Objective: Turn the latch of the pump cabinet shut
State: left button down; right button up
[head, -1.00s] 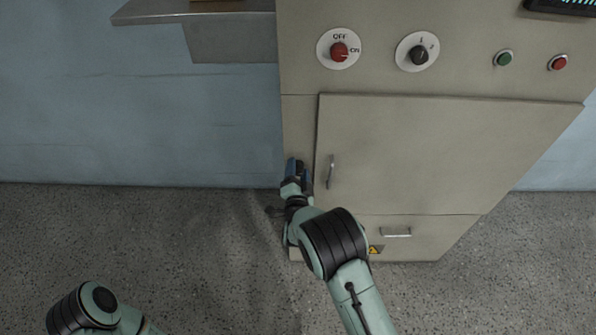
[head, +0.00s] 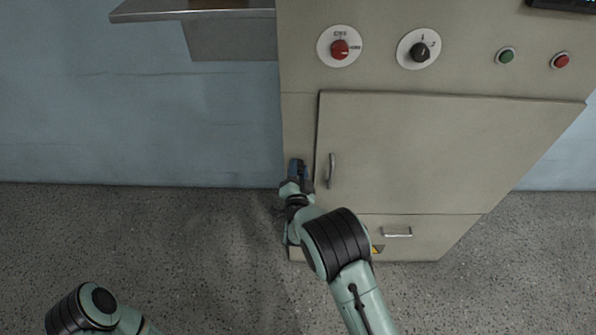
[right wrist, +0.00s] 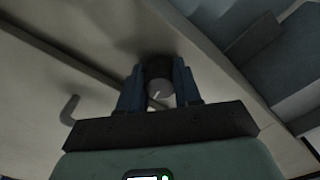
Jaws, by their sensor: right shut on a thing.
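The beige pump cabinet (head: 440,150) stands in the middle right of the head view, its large door flat in the front with a bar handle (head: 331,170) at the door's left side. My right gripper (head: 298,166) is at the narrow strip left of the door. In the right wrist view its blue fingers (right wrist: 160,92) are closed on the sides of a dark round knob, the latch (right wrist: 159,85), which has a pale line on its face. In the head view the gripper mostly hides the latch. Only a link of my left arm shows at the bottom left; its gripper is out of view.
The door handle also shows in the right wrist view (right wrist: 69,110), left of the fingers. A drawer handle (head: 397,235) is low on the cabinet. A red knob (head: 340,49), a black knob (head: 420,52) and buttons sit above. A metal shelf (head: 195,12) juts out upper left.

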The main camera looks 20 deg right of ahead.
jog(key=n, duration=0.3)
jog(key=shift+n+b, duration=0.3)
jog(key=shift+b, duration=0.1)
jog(key=n, duration=0.3)
jog(key=shift+n, duration=0.3)
jog(key=n, duration=0.4)
jog(key=shift+n+p, duration=0.3)
jog(key=n, duration=0.4)
jog(key=shift+p, duration=0.4)
jog(key=shift+n, duration=0.3)
jog(key=o, duration=1)
jog(key=shift+o, duration=0.2)
